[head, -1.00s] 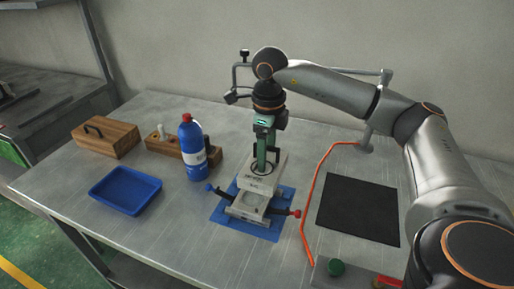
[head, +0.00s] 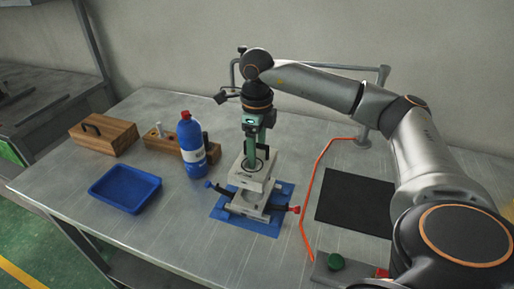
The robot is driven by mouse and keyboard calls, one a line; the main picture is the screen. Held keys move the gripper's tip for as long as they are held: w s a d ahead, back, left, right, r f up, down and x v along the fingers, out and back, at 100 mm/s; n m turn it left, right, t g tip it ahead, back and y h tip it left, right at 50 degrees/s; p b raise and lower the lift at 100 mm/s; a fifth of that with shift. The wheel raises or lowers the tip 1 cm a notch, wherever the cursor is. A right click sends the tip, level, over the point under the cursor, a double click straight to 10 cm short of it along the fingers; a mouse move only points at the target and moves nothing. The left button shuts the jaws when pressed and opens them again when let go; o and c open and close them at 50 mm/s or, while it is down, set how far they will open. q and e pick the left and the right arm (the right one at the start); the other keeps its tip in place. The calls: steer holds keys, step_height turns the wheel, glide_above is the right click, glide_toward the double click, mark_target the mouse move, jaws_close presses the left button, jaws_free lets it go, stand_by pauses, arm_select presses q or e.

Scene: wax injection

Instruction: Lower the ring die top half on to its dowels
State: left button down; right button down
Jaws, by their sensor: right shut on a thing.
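The pale ring die top half (head: 252,177) hangs under my right gripper (head: 251,157), which is shut on it from above. It is tilted or offset over the die's lower half (head: 247,205), which sits on a blue mat (head: 270,229). The lower half's front part shows below the top half. The dowels are hidden or too small to make out, and I cannot tell if the halves touch. Handles with a blue end (head: 209,184) and a red end (head: 295,210) stick out at the sides. My left gripper is not in view.
A blue bottle (head: 191,150) stands left of the die. A blue tray (head: 125,189), a wooden box (head: 103,137) and a wooden block (head: 167,145) lie further left. An orange hose (head: 309,206) and a black mat (head: 355,202) lie to the right.

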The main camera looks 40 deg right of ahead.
steer(key=shift+f+b, duration=1.4)
steer(key=shift+f, duration=0.95)
steer(key=shift+f+b, duration=0.65)
steer(key=shift+f, duration=0.55)
stand_by(0.4)
steer(key=shift+c, duration=1)
jaws_free()
steer(key=shift+o, duration=1)
steer(key=shift+f, duration=0.1)
